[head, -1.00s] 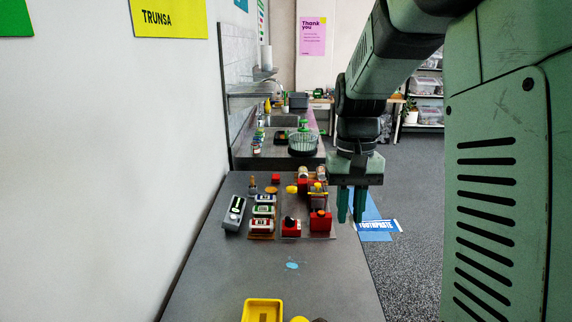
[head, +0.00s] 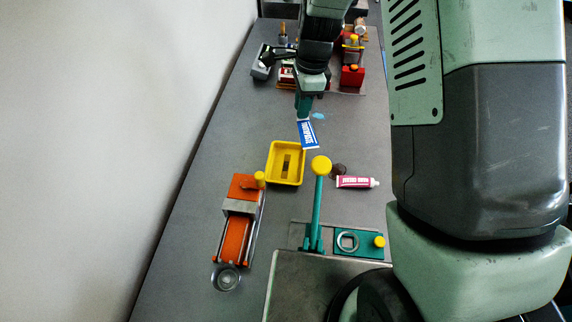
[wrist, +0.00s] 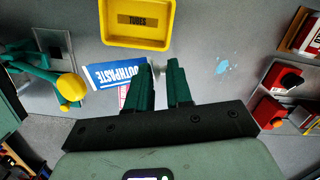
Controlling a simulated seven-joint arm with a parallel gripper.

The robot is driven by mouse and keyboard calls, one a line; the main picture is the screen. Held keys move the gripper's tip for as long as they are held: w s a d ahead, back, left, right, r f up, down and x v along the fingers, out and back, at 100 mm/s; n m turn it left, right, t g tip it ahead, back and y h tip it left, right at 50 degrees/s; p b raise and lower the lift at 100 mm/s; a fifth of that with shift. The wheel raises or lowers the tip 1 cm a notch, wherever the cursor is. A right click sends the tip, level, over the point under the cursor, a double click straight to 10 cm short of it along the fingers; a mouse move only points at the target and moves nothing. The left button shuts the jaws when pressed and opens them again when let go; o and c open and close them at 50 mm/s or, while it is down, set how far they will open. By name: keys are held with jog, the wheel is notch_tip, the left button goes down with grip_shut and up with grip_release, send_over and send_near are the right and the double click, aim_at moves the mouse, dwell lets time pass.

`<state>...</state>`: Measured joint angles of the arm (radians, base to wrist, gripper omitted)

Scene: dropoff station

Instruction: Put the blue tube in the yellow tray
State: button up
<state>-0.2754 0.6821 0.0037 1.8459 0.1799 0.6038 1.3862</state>
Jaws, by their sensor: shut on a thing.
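The blue toothpaste tube (head: 309,135) has white ends and lettering. In the head view my gripper (head: 304,112) is shut on its far end, and the tube slopes down toward the yellow tray. In the wrist view the tube (wrist: 112,75) sticks out to the left of my gripper (wrist: 165,68), partly behind a finger. The yellow tray (head: 272,165) is on the counter just left of and nearer than the tube. In the wrist view the tray (wrist: 110,34) appears empty, with a label reading TUBES.
A red-and-white tube (head: 356,182) lies right of the tray. A green lever press (head: 316,215) with a yellow knob stands close by the tray's near right. An orange device (head: 238,222) is at the near left. Red and grey devices (head: 352,77) stand at the back.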

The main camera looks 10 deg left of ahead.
jog(key=a+f+m, duration=0.3)
jog(key=f, duration=0.1)
send_over(287, 153)
jog(key=shift+m, duration=0.3)
jog(key=f, duration=0.5)
jog(key=shift+d+f, duration=0.2)
jog(key=shift+f, duration=2.5)
jog(key=shift+f, duration=0.2)
jog(key=o, duration=0.8)
jog(key=shift+r, duration=0.1)
notch_tip(287, 153, up, 12)
jog(key=d, duration=0.1)
jog(key=shift+d+r, duration=0.15)
jog(key=shift+d, duration=0.1)
